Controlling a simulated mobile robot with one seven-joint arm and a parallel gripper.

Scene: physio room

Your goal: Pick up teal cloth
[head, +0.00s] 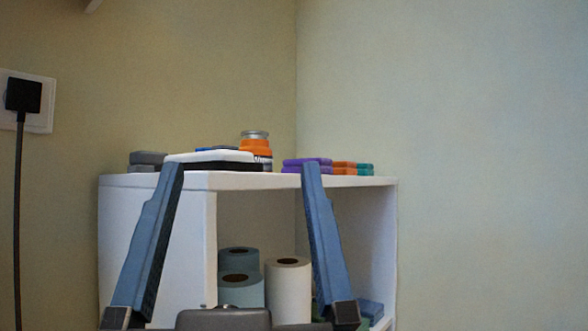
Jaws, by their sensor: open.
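A small teal folded item (365,169), which looks like the teal cloth, lies on top of the white shelf unit (260,181) near its right end. It sits just right of an orange folded item (344,168). My gripper (241,166) is open, with its two blue fingers spread wide and nothing visibly held between them. The teal item is to the right of my right finger and apart from it in the picture. How far the fingertips are from the shelf top is hard to tell.
The shelf top also holds purple (307,162) and grey (148,158) folded items, a white flat item (210,156) and an orange jar (255,146). Rolls (289,285) stand inside, with a bluish folded item (370,309) low right. A plug (23,94) is at left.

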